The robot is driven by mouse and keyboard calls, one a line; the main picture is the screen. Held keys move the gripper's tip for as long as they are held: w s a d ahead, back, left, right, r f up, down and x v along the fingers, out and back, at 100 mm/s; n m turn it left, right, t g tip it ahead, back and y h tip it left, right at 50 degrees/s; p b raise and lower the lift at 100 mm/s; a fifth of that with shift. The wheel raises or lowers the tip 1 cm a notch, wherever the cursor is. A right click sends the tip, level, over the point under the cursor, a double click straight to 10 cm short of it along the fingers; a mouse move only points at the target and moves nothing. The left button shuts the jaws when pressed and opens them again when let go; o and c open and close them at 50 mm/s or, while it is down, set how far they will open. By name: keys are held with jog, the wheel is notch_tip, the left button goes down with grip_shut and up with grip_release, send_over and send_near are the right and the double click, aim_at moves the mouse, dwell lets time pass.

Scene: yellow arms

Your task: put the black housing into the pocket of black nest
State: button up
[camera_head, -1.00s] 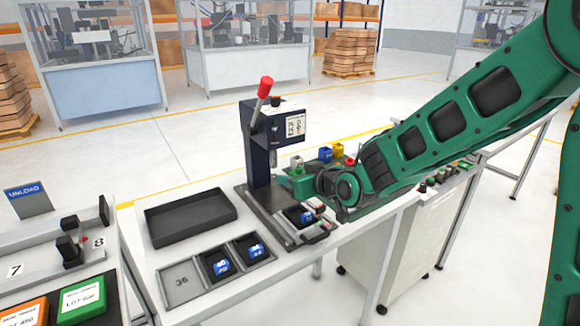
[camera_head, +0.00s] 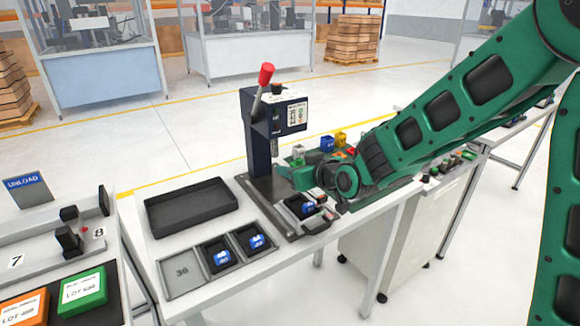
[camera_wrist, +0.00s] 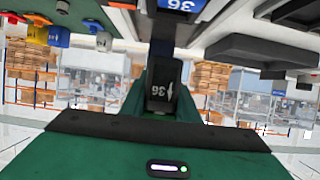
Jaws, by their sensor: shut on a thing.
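My gripper (camera_wrist: 163,108) is shut on the black housing (camera_wrist: 163,82), which carries a white 36 and shows in the middle of the wrist view. In the head view my gripper (camera_head: 292,178) is at the press, just behind and above the black nest (camera_head: 300,214). I cannot make out the held housing there. The nest sits at the front of the press base and has a blue label. A blue label reading 36 (camera_wrist: 180,5) shows at the top edge of the wrist view, apart from the housing. The nest's pocket is not clearly visible.
The press (camera_head: 258,135) with its red-topped lever (camera_head: 266,74) stands close to my gripper. A three-slot tray (camera_head: 166,292) has an empty slot marked 36 and two blue-labelled black parts. An empty black tray (camera_head: 191,233) lies behind it. Small coloured parts (camera_head: 340,138) stand right of the press.

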jog(key=shift+s+f, duration=0.1)
jog(key=shift+f, duration=2.75)
jog(key=shift+f, duration=0.1)
jog(key=o, duration=1.1)
